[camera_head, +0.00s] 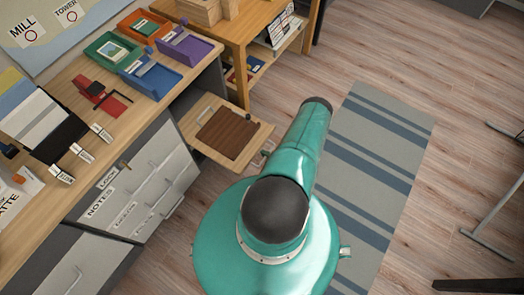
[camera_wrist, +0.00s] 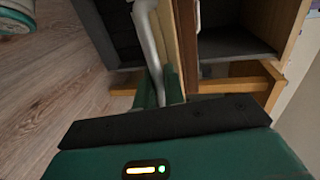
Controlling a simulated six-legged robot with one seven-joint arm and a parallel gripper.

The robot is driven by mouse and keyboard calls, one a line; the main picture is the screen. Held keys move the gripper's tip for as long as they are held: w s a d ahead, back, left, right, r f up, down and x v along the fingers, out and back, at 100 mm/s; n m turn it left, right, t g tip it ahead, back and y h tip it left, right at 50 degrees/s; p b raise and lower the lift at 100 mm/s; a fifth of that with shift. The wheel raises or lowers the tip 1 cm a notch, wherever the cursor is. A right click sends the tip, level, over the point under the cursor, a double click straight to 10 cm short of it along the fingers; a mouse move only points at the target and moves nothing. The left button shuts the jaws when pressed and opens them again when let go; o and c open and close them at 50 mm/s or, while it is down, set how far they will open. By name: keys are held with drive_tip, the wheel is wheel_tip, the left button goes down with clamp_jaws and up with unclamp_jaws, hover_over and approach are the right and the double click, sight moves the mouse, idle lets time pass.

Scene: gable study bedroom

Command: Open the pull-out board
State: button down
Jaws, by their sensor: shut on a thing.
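The pull-out board (camera_head: 191,123) is a light wood panel with a dark brown pad (camera_head: 226,134) on it. In the head view it stands out from the desk, beside the grey drawer unit. A grey bar handle (camera_head: 263,153) is at its front edge, partly hidden by my arm. In the wrist view the board (camera_wrist: 168,38) shows edge-on, with the handle (camera_wrist: 149,38) running down between the green fingers. My gripper (camera_wrist: 159,88) is shut on the handle. In the head view my arm hides most of the gripper.
The desk top (camera_head: 84,72) holds coloured trays (camera_head: 150,72), a red stapler-like item (camera_head: 103,97) and cards. A grey drawer unit (camera_head: 140,185) stands below. An orange wood shelf unit (camera_head: 241,28) is behind. A striped rug (camera_head: 375,150) lies on open floor at right.

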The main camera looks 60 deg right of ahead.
drive_tip(key=shift+f+v, duration=0.25)
drive_tip(key=shift+v, duration=0.85)
drive_tip(key=c, duration=1.6)
unclamp_jaws()
drive_tip(key=shift+o, duration=0.2)
drive_tip(key=shift+s, duration=0.1)
drive_tip(key=v, duration=1.3)
drive_tip(key=shift+s, duration=0.35)
drive_tip(key=shift+r, duration=0.15)
